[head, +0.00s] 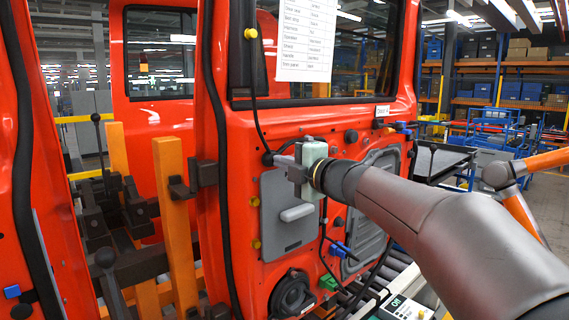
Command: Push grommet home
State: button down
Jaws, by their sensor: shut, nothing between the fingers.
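The red door (240,140) stands upright before me in the head view. A black rubber grommet (267,158) sits at the door's left edge, where a black cable comes down from above. My gripper (277,161) is shut and empty, with its grey fingers pointing left at the grommet. The fingertips look very close to the grommet or touching it; I cannot tell which. I cannot see whether the grommet is fully seated. My gripper's pale green body and dark arm hide part of the door's middle.
A grey panel with a handle (292,222) and a black round speaker (291,294) are on the door below my gripper. A paper list (306,40) hangs over the window. An orange post with dark clamps (176,225) stands left. Another red door (40,200) is at far left.

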jog(key=shift+w+a, duration=0.2)
jog(key=shift+w+a, duration=0.1)
dwell(0.4)
jog(key=v, duration=0.7)
dwell(0.4)
jog(key=b+v, duration=0.4)
jog(key=v, duration=1.3)
